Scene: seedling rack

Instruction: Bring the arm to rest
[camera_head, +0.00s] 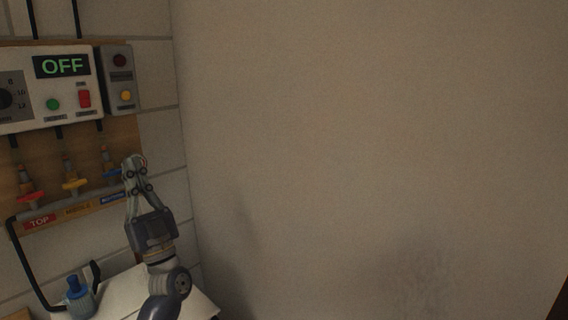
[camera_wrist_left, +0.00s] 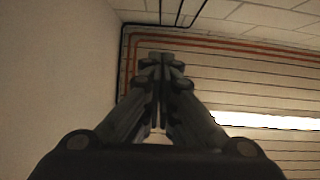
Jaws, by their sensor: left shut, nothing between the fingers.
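My left gripper (camera_head: 134,165) points upward in the head view, in front of the wall beside the valve board. Its fingers are closed together with nothing between them. In the left wrist view the closed fingers (camera_wrist_left: 159,62) point up toward the ceiling. The gripper tip overlaps the area by the blue valve handle (camera_head: 112,174) in the head view; I cannot tell whether they touch. My right gripper is in neither view.
A control box (camera_head: 62,67) showing OFF hangs at the left, with a small lamp box (camera_head: 121,92) beside it. Red (camera_head: 30,198) and yellow (camera_head: 75,185) valve handles sit below. A blue-capped bottle (camera_head: 78,298) stands lower left. The plain wall (camera_head: 380,150) at right is clear.

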